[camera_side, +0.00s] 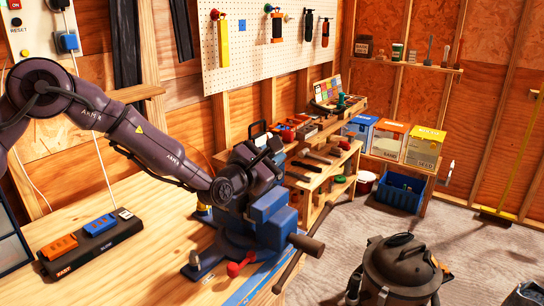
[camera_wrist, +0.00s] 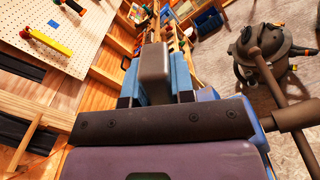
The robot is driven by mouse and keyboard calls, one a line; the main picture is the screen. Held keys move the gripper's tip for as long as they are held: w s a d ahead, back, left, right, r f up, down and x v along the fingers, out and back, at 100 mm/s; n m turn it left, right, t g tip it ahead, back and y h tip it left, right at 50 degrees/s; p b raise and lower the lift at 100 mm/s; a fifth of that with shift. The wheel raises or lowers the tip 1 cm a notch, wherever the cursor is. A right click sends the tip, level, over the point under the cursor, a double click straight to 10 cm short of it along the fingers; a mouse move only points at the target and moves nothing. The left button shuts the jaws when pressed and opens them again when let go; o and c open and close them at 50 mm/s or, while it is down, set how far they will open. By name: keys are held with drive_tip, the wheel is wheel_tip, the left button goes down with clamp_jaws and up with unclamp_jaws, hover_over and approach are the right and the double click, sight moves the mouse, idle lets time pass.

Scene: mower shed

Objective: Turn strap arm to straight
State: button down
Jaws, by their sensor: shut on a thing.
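My gripper (camera_side: 260,160) is beside and above the blue bench vise (camera_side: 270,215) at the bench's right end. In the wrist view my gripper (camera_wrist: 155,92) is shut on a grey-brown block (camera_wrist: 154,64), with blue pieces close on both sides. I cannot tell for sure whether this block is the strap arm; no other strap arm stands out. The contact is partly hidden by my own gripper body.
A black tray with orange and blue blocks (camera_side: 90,240) lies on the bench (camera_side: 150,270) at left. A red knob (camera_side: 236,268) is by the vise base. A dark shop vacuum (camera_side: 398,265) stands on the floor at right. Tool shelves (camera_side: 320,170) stand behind the vise.

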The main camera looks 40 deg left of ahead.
drive_tip(key=shift+a+r, duration=0.1)
drive_tip(key=shift+a, duration=0.05)
drive_tip(key=a+n, duration=0.2)
drive_tip(key=n, duration=0.1)
drive_tip(key=shift+r, duration=0.35)
drive_tip(key=shift+a+r+n, duration=0.15)
drive_tip(key=shift+a+n, duration=0.8)
drive_tip(key=shift+n, duration=0.65)
drive_tip(key=c, duration=1)
unclamp_jaws()
drive_tip(key=shift+o, duration=0.2)
drive_tip(key=s, duration=1.3)
